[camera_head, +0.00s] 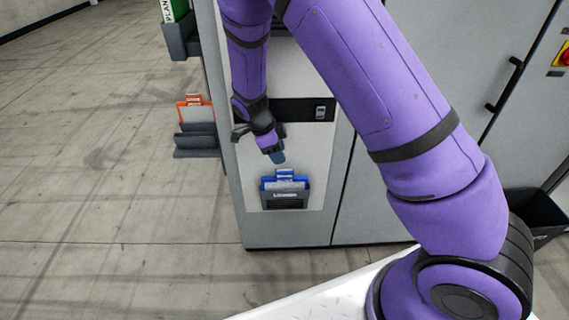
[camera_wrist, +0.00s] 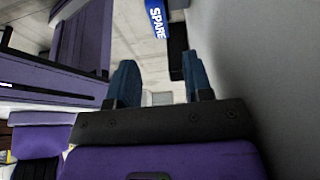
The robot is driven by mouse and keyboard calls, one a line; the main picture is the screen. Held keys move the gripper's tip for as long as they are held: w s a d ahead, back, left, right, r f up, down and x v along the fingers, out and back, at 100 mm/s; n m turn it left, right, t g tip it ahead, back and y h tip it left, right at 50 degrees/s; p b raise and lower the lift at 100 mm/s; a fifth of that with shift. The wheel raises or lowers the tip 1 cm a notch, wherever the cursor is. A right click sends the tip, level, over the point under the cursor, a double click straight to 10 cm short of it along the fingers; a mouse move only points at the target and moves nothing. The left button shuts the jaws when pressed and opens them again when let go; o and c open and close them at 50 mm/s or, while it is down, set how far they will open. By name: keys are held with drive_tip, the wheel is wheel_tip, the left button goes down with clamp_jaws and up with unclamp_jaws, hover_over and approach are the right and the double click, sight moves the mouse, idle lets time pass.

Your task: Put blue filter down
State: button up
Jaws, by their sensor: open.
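The blue filter (camera_head: 283,174) stands upright in a small black holder (camera_head: 285,199) on the light front panel of the grey cabinet. The holder hides its lower part. My gripper (camera_head: 278,157) is just above the filter in the head view, apart from it. In the wrist view, my gripper (camera_wrist: 160,80) shows two dark blue fingers spread apart with nothing between them. A blue piece marked SPARE (camera_wrist: 155,18) shows beyond the fingers; I cannot tell whether it is this filter.
An orange-edged filter (camera_head: 195,109) sits in a dark side holder (camera_head: 197,144) left of the cabinet (camera_head: 240,190). A green item (camera_head: 174,9) is in a holder above it. A black bin (camera_head: 535,213) stands at the right. The floor at left is clear.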

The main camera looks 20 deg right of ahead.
drive_tip(key=v, duration=0.5)
drive_tip(key=shift+f, duration=0.1)
idle(0.3)
